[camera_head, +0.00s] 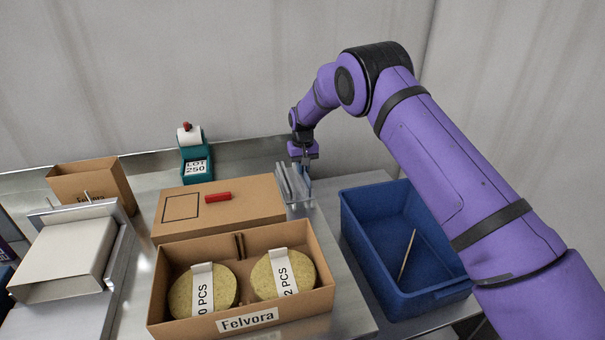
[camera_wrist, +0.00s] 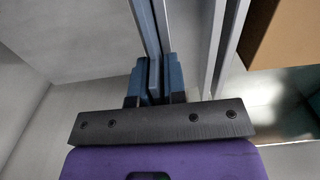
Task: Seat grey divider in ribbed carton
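The ribbed carton (camera_head: 160,300) is open, brown and labelled Felvora. Two round yellowish packs (camera_head: 205,290) with white PCS bands lie in it, one left and one right. Narrow upright ribs (camera_head: 239,246) show at the middle of its back wall. Thin grey dividers (camera_head: 284,184) stand upright in a clear rack behind the carton's right side. My gripper (camera_head: 304,167) is at the rack's right part, pointing down. In the wrist view its blue fingertips (camera_wrist: 155,80) close on both sides of one grey divider (camera_wrist: 152,40). The divider's lower end is hidden.
A closed brown box (camera_head: 245,208) with a red marker (camera_head: 218,197) lies behind the carton. A blue bin (camera_head: 380,270) stands right.

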